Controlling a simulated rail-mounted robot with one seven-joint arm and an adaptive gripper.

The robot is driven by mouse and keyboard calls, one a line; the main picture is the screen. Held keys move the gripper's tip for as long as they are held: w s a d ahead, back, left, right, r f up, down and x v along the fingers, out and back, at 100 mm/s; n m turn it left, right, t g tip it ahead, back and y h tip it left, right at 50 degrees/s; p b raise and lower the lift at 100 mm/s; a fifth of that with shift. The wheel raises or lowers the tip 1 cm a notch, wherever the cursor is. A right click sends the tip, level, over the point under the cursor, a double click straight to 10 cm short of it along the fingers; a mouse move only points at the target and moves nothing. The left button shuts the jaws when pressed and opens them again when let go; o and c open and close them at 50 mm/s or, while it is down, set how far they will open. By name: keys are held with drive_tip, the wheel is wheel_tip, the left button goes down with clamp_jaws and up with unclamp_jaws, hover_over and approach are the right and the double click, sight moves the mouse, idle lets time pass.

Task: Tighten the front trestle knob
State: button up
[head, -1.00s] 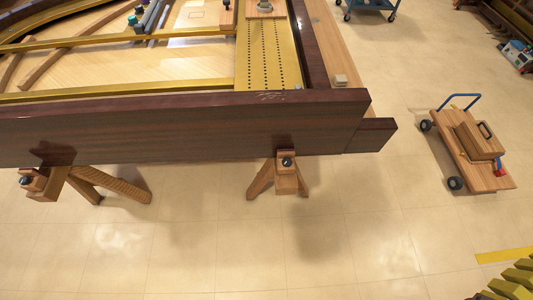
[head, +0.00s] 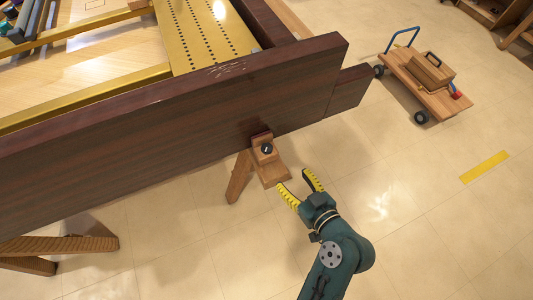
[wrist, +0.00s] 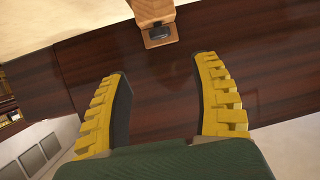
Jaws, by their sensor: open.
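The front trestle knob (head: 267,149) is a small dark round knob on the wooden trestle block (head: 271,172) below the brown piano rim (head: 190,135). In the wrist view a dark knob (wrist: 159,33) shows at the end of the wooden block (wrist: 151,10), at the top centre beyond my fingers. My gripper (head: 295,182) has yellow ridged fingers spread apart and empty. In the head view it is below and to the right of the knob, apart from it. In the wrist view my gripper (wrist: 160,95) also shows open, with the dark rim beyond it.
A second trestle (head: 60,246) stands at the lower left. A wooden trolley (head: 428,88) with a blue handle and a toolbox (head: 432,70) stands at the upper right. A yellow floor strip (head: 484,166) lies at the right. The floor around my arm is clear.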

sight(269, 151)
drive_tip(key=b+x, duration=0.2)
drive_tip(key=x, duration=0.3)
drive_tip(key=b+x, duration=0.2)
drive_tip(key=x, duration=0.3)
drive_tip(key=b+x, duration=0.2)
drive_tip(key=x, duration=0.4)
drive_tip(key=shift+w+r, duration=0.1)
drive_tip(key=shift+r, duration=0.15)
drive_tip(key=c, duration=1.2)
drive_tip(key=shift+o, duration=0.2)
